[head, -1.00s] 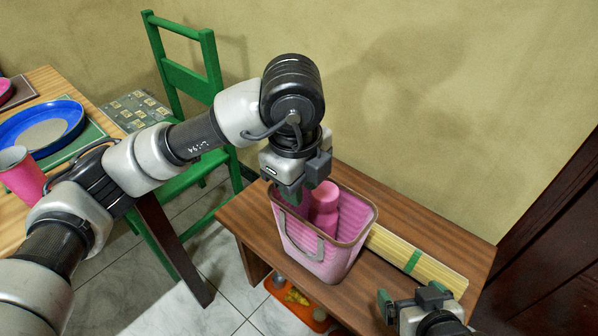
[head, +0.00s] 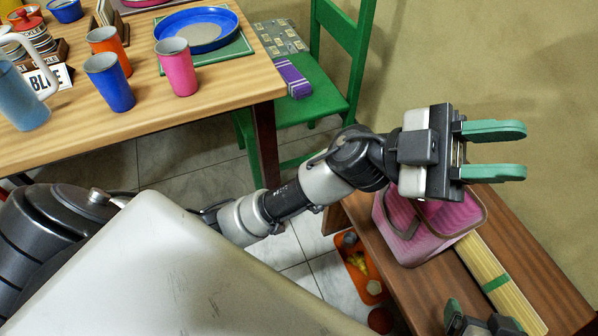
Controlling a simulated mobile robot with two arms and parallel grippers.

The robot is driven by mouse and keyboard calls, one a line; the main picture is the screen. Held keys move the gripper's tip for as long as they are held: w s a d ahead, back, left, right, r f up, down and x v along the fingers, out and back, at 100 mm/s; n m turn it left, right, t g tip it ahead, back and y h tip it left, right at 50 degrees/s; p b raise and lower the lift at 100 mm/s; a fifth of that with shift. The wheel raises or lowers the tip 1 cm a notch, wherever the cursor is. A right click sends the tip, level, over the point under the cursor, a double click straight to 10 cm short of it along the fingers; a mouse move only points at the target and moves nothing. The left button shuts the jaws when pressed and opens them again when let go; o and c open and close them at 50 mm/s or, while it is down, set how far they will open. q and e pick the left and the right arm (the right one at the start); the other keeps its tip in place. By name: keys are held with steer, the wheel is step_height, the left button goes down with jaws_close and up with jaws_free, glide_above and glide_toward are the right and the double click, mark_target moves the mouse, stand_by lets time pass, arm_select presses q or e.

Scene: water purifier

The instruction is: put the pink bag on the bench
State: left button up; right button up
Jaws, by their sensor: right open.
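The pink bag (head: 445,238) sits on the brown wooden bench (head: 531,272). Its upper part and opening are partly hidden by my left gripper (head: 522,151). The brown handle shows on its left side. My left gripper appears above the bag, its green fingers pointing right with a gap between them, empty. My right gripper (head: 482,316) is at the bottom edge, near the bench's front side, open, with only its finger ends in view.
A bundle of yellow sticks (head: 493,279) lies on the bench right of the bag. An orange tray (head: 357,272) is on the tiled floor beside the bench. A green chair (head: 340,55) and a table (head: 225,92) with cups and a blue plate stand at the upper left.

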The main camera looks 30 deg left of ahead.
arm_select(q)
steer(key=w+a+f+n+t+y, duration=0.4)
steer(key=a+f+n+t+y, duration=0.4)
steer(key=n+t+y, duration=0.3)
steer(key=w+a+f+n+t+y, duration=0.4)
steer(key=a+f+n+t+y, duration=0.45)
steer(key=n, duration=0.55)
steer(key=s+a+f+g+y, duration=0.2)
steer(key=s+f+g, duration=0.2)
steer(key=f, duration=0.3)
steer(key=s+a+f+m+g+y, duration=0.1)
steer(key=s+a+f+g+y, duration=0.1)
steer(key=s+f+g, duration=0.3)
step_height(320, 180, down, 3)
steer(key=shift+s+a+f, duration=0.1)
steer(key=shift+s+a, duration=0.05)
steer(key=shift+s, duration=0.5)
